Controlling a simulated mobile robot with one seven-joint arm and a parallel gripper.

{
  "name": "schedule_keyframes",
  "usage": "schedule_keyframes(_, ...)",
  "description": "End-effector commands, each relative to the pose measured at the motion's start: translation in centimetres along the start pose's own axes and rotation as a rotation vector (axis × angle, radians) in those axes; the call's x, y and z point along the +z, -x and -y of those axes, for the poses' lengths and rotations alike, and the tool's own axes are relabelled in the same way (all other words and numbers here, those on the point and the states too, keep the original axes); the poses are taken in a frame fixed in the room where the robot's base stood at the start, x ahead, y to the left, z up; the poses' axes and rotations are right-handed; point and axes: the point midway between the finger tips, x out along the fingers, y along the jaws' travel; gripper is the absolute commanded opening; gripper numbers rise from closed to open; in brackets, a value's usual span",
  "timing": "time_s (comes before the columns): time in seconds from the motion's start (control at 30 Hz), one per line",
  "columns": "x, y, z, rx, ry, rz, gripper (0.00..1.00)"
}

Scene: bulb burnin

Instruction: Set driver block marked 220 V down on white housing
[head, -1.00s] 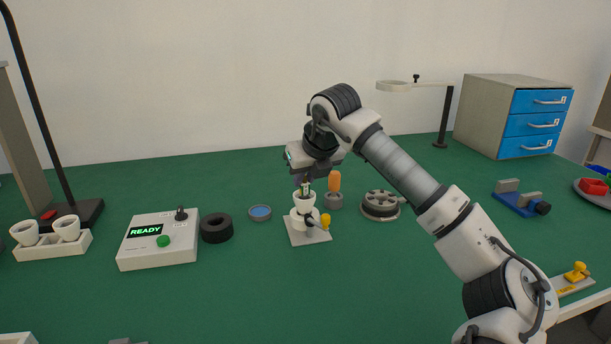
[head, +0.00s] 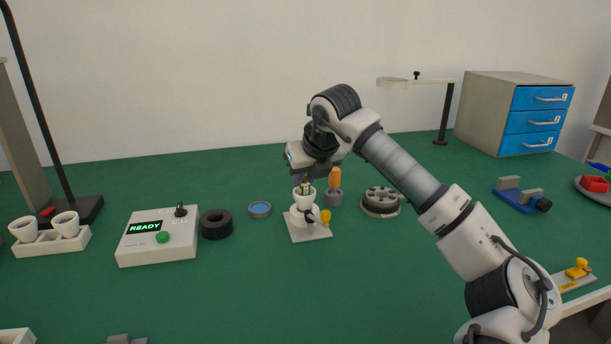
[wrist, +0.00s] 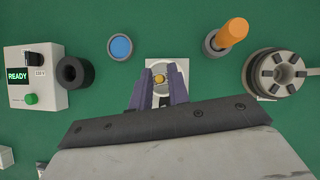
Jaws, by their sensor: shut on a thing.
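The white housing (head: 304,198) stands upright like a cup in a fixture on a pale square base plate (head: 317,234), near the middle of the table. My gripper (head: 304,182) points down right over its mouth. It is shut on a small, partly green driver block (head: 306,188), which is at the housing's opening; I cannot tell whether it touches. In the wrist view the two purple-grey fingers (wrist: 159,90) reach over the pale base plate, with a yellowish part (wrist: 159,79) between them. The block's 220 V marking is not legible, and the fingers hide much of it.
Close behind the fixture stands an orange-handled tool in a grey holder (head: 335,199). A round grey carousel (head: 380,203) is to the right. A blue-topped dish (head: 260,210), black ring (head: 216,225) and READY box (head: 158,238) are left.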

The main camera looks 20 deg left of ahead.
Motion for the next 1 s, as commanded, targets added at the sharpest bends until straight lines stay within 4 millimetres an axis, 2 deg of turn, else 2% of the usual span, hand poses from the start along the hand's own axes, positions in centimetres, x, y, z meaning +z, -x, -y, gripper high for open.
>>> schedule_keyframes(1.0,-0.7,-1.07,0.01,0.0,0.0,0.0,0.0)
